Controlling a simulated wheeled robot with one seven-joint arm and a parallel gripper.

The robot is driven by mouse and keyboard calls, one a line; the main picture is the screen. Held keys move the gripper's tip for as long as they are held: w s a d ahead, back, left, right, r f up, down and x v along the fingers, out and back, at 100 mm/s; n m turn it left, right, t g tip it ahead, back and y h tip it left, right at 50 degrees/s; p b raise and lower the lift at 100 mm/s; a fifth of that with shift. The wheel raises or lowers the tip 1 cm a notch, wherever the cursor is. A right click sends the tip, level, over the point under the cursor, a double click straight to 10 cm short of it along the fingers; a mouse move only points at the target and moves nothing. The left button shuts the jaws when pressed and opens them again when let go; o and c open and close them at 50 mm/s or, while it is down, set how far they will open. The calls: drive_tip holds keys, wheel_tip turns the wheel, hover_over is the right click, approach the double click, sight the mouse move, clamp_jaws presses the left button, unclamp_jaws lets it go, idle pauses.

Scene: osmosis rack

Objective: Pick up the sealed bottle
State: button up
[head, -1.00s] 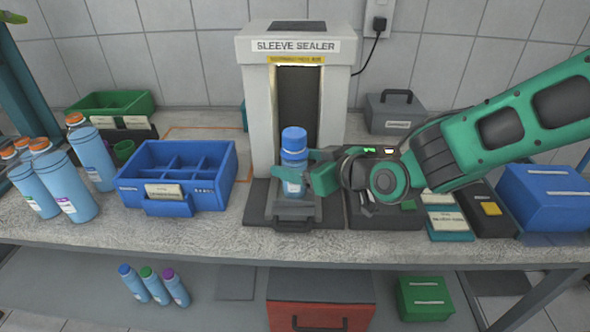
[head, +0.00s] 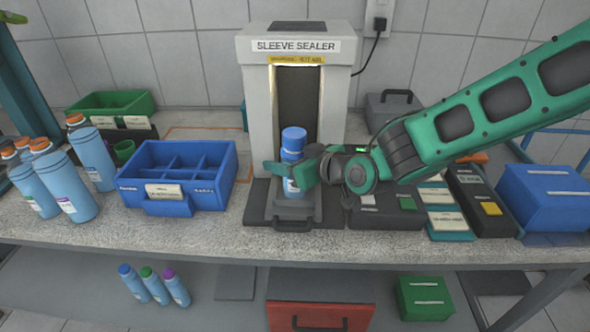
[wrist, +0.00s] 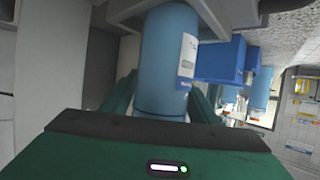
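The sealed bottle (head: 293,154), light blue with a darker blue cap and a white label, stands upright on the dark tray at the front of the sleeve sealer (head: 254,100). My gripper (head: 288,173) reaches in from the right at the height of the bottle's body, with its green fingers on either side of it. In the wrist view the bottle (wrist: 163,65) fills the space between the fingers (wrist: 163,103), its label facing right. The fingers look open around it, with little gap. Firm contact does not show. The bottle's lower part is partly hidden by the near finger.
A blue divided bin (head: 130,197) stands left of the sealer, with several blue bottles (head: 72,192) farther left. Dark trays (head: 385,215) and a blue box (head: 545,190) lie right, beneath and beside my arm. The bench's front edge is close.

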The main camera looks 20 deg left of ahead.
drive_tip(key=c, duration=0.8)
drive_tip(key=shift+r, duration=0.15)
